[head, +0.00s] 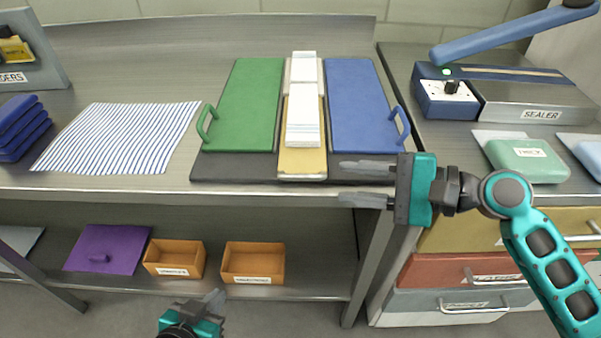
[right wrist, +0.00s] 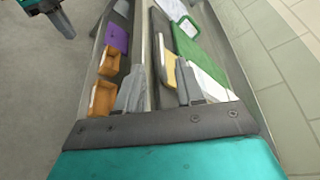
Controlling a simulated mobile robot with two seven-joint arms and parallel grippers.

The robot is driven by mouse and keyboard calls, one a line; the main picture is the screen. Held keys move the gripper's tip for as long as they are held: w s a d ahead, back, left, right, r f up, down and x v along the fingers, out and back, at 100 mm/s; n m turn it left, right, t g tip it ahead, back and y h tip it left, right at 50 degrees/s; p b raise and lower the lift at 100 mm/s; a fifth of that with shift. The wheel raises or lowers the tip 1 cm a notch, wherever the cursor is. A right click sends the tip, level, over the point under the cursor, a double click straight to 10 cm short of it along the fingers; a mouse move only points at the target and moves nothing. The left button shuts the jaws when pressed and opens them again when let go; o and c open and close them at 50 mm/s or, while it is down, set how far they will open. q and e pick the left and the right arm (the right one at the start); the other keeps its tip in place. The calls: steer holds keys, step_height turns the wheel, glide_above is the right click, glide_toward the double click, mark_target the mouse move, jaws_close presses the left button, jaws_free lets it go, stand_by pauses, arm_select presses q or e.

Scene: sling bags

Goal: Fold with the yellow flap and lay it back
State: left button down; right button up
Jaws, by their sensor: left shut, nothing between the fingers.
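The folding board's dark base (head: 240,172) lies on the steel table. Its green flap (head: 250,105) lies flat on the left, its blue flap (head: 357,105) flat on the right. The yellow flap (head: 302,165) lies flat in the middle, towards the table's front edge. A narrow folded white cloth with blue stripes (head: 304,115) lies along the middle strip, over part of the yellow. My right gripper (head: 366,183) is open and empty, right of the yellow flap near the front edge; its fingers show in the right wrist view (right wrist: 158,90). My left gripper (head: 214,301) is shut and empty, low in front of the table.
A flat striped cloth (head: 118,137) lies left of the board, beside folded blue items (head: 20,127). A sealer (head: 525,98) stands on the right counter above drawers (head: 465,272). The lower shelf holds orange bins (head: 253,262) and a purple item (head: 107,247).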

mark_target(312, 178)
steer(key=x, duration=0.9)
steer(key=shift+a, duration=0.15)
steer(key=shift+c, duration=0.4)
jaws_close()
steer(key=shift+w, duration=0.1)
